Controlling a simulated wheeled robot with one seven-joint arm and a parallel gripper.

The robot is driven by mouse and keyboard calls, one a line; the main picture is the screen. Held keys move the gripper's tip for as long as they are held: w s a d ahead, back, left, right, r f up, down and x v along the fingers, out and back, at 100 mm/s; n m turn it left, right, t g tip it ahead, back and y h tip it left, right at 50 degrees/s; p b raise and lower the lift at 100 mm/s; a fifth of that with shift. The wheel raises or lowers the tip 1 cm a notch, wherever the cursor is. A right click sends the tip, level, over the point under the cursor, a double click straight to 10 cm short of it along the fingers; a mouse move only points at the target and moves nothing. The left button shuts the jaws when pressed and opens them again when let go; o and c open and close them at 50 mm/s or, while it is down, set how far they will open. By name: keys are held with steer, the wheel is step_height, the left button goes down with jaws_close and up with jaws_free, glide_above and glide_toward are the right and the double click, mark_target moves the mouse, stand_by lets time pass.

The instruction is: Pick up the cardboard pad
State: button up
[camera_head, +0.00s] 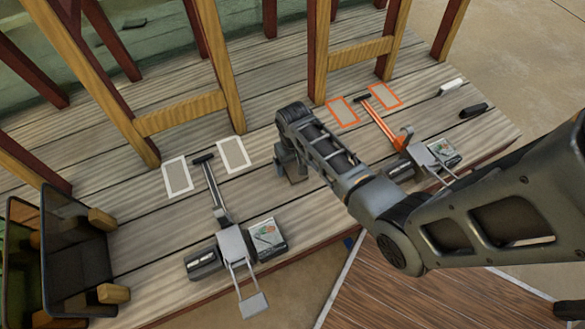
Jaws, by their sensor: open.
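My gripper (291,168) points down over the plank deck, between the two marked stations, and is small and partly hidden by my own wrist. It is open, and I see nothing held in it. No piece can be told for sure as the cardboard pad. Flat grey-brown rectangles lie inside two white frames (233,153) left of my gripper and two orange frames (342,111) to its right. Whether any of these is a loose pad or only a marked area, I cannot tell. The deck directly under my gripper is partly hidden.
A grey clamp tool (231,243) and a picture-faced box (267,239) lie at the front left. An orange-handled tool (386,127) lies at the right, partly behind my arm. Wooden posts (318,50) line the back. Dark bins (75,255) stand at the left.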

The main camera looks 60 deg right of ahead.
steer(key=shift+f, duration=0.4)
steer(key=c, duration=1.1)
